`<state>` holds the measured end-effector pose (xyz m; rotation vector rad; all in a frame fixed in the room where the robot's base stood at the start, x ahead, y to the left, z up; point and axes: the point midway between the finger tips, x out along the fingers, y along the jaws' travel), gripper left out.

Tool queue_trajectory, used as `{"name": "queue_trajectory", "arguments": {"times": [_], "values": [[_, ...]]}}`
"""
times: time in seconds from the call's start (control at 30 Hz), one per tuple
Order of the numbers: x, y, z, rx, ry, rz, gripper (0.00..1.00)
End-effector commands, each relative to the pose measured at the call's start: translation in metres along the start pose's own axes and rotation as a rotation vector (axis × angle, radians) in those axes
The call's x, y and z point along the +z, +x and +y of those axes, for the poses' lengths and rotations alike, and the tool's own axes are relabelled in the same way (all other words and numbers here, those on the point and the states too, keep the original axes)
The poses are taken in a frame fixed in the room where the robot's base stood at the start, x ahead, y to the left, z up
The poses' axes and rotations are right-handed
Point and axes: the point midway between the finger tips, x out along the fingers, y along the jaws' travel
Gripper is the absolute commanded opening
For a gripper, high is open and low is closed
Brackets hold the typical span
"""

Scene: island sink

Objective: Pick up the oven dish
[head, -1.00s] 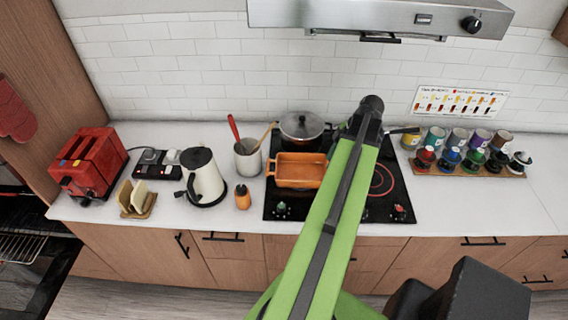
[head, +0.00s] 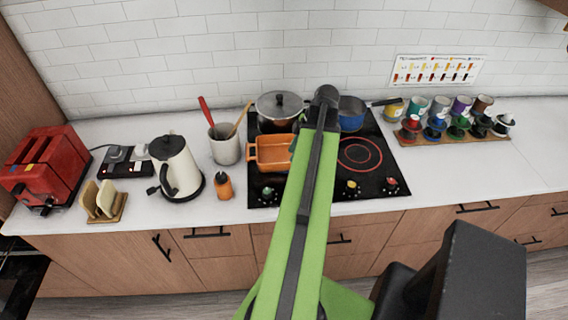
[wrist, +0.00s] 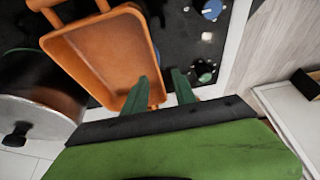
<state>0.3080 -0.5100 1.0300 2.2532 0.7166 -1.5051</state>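The oven dish (head: 268,152) is an orange rectangular dish with a loop handle at each end. It sits on the black cooktop, its right end hidden by my arm in the head view. In the wrist view the oven dish (wrist: 95,55) fills the upper left and looks empty. My gripper (wrist: 160,82) shows there as two green fingers standing apart with nothing held. The left finger overlaps the dish's near right corner; the right finger is outside it over the cooktop. I cannot tell whether the fingers touch the dish.
A lidded steel pot (head: 280,106) stands right behind the dish, and a blue pan (head: 351,116) is to the right. A utensil crock (head: 224,146), an orange bottle (head: 224,186) and a kettle (head: 176,166) stand left.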

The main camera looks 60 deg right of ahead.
Motion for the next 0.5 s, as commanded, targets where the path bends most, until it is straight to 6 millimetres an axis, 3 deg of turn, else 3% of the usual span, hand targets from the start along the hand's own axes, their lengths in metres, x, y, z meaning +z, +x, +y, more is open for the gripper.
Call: {"name": "queue_trajectory", "arguments": {"times": [0.03, 0.27, 0.5], "values": [[0.002, 0.015, 0.0, -0.001, -0.002, 0.0, 0.33], [-0.001, 0.018, 0.0, -0.001, -0.002, 0.0, 0.33], [0.001, 0.058, 0.006, -0.002, -0.003, 0.001, 0.33]]}}
